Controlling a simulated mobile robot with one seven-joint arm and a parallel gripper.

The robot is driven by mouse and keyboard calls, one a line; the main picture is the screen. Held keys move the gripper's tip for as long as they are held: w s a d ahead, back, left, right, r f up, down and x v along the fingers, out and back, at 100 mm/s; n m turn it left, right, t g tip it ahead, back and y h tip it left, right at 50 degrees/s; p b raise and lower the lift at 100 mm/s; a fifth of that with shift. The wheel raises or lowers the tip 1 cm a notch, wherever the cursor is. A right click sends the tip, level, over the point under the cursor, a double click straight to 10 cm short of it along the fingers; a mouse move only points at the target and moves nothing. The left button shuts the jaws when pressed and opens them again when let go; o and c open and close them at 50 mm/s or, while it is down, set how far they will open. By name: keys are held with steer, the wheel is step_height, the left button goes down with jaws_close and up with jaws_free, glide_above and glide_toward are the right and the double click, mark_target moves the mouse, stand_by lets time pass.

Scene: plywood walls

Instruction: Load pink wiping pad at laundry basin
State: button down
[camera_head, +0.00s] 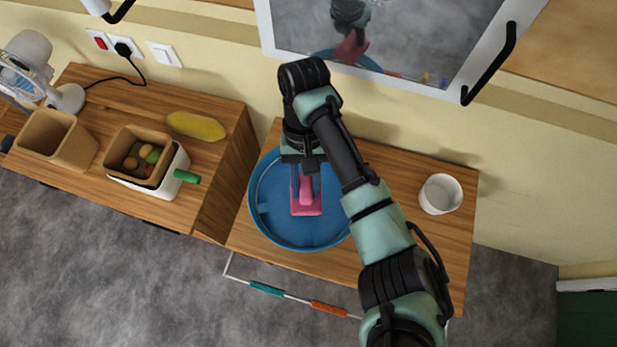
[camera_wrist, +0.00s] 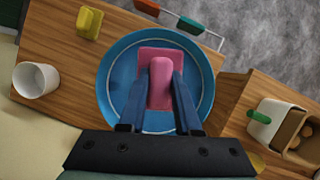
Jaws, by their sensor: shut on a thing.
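The pink wiping pad (camera_head: 306,207) has a flat pink base and a raised rounded handle. It is over the inside of the round blue basin (camera_head: 270,221). In the wrist view the pad (camera_wrist: 162,59) shows within the basin's rim (camera_wrist: 207,82). My gripper (camera_head: 306,184) points down into the basin, and its two fingers are shut on the pad's handle. In the wrist view the fingers (camera_wrist: 160,92) lie on either side of the handle. I cannot tell whether the pad's base touches the basin floor.
A white cup (camera_head: 440,194) stands right of the basin. A yellow object (camera_wrist: 89,22) shows in the wrist view. A rail with teal and orange grips (camera_head: 298,299) runs along the front. Left, a higher wooden cabinet (camera_head: 222,140) holds bins and a fan. A mirror (camera_head: 400,50) hangs behind.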

steer(key=shift+w+a+f+b, duration=0.1)
steer(key=shift+w+f+b, duration=0.05)
steer(key=shift+f+b, duration=0.45)
steer(key=shift+w+f+b, duration=0.15)
steer(key=shift+f+b, duration=0.3)
steer(key=shift+f, duration=0.1)
steer(key=b, duration=1.9)
glide_above(307, 218)
step_height(307, 218, down, 18)
steer(key=shift+f, duration=0.2)
steer(key=r+t+y+p, duration=0.1)
steer(key=r+p, duration=0.3)
steer(key=r, duration=0.2)
steer(key=w+r+m+t+y+p, duration=0.1)
steer(key=r+y+p, duration=0.1)
steer(key=r+p, duration=0.3)
steer(key=w+d+r+m+t+y+p, duration=0.1)
steer(key=r+t+y+p, duration=0.1)
steer(key=r+p, duration=0.3)
steer(key=shift+r, duration=0.8)
steer(key=shift+w+d+r+m+p, duration=0.1)
steer(key=shift+d+r+m+p, duration=0.2)
steer(key=shift+r+p, duration=0.15)
step_height(307, 218, down, 12)
steer(key=b, duration=0.8)
steer(key=shift+r, duration=0.25)
step_height(307, 218, up, 9)
steer(key=p, duration=1)
steer(key=shift+a+r, duration=0.1)
steer(key=shift+r, duration=0.1)
